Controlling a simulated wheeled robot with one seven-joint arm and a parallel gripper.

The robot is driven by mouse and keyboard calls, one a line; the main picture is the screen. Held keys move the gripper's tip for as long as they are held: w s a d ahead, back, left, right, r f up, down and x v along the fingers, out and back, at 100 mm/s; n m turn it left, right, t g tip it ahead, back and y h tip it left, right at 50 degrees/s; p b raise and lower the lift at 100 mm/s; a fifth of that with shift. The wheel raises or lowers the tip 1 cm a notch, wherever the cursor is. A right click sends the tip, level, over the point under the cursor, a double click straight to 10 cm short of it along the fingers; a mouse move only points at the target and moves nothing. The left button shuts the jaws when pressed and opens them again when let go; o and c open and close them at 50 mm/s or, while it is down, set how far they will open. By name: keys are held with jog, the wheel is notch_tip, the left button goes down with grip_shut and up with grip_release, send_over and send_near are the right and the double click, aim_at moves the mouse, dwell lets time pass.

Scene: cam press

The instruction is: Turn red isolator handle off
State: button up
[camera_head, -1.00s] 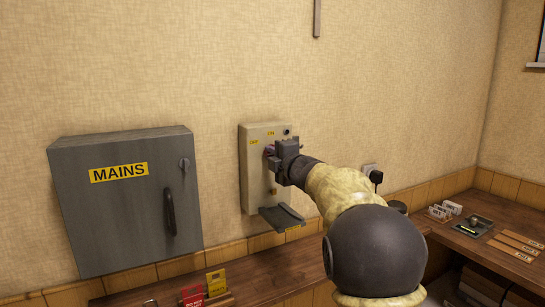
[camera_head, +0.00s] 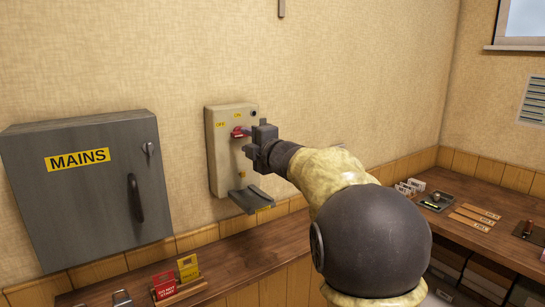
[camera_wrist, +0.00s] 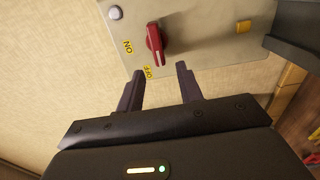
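The red isolator handle (camera_head: 238,132) is on the front of a pale wall box (camera_head: 219,165). It lies roughly level across the box, below the yellow ON label (camera_head: 238,115). In the wrist view the handle (camera_wrist: 155,43) has one end close to the OFF label (camera_wrist: 148,72), while the ON label (camera_wrist: 127,46) is off to its side. My gripper (camera_head: 253,143) is just right of and in front of the handle, apart from it. In the wrist view my gripper (camera_wrist: 159,72) has its two fingers spread with nothing between them.
A grey MAINS cabinet (camera_head: 84,180) with a dark handle hangs left of the box. A dark hinged flap (camera_head: 252,199) juts out at the box's bottom. A wooden bench (camera_head: 226,259) runs below, with red and yellow tags on a rack.

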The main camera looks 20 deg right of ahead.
jog(key=b+v, duration=0.1)
jog(key=v, duration=1.1)
jog(key=s+d+f+m+g+h, duration=0.1)
jog(key=s+f+m+g+h, duration=0.15)
jog(key=f+m, duration=0.65)
jog(key=s+f+m+g+h, duration=0.25)
jog(key=f+m+h, duration=0.2)
jog(key=f, duration=0.85)
jog(key=s+a+f+m+g+y, duration=0.1)
jog(key=s+a+f+m+g, duration=0.3)
jog(key=s+f, duration=0.45)
jog(key=s+a+f+m+g, duration=0.1)
jog(key=s+f+m+g, duration=0.3)
jog(key=s+f+g, duration=0.35)
notch_tip(320, 180, up, 16)
jog(key=s+t+p, duration=0.1)
jog(key=t+p, duration=0.1)
jog(key=p, duration=1.3)
jog(key=shift+s+p, duration=0.3)
jog(key=shift+p, duration=0.05)
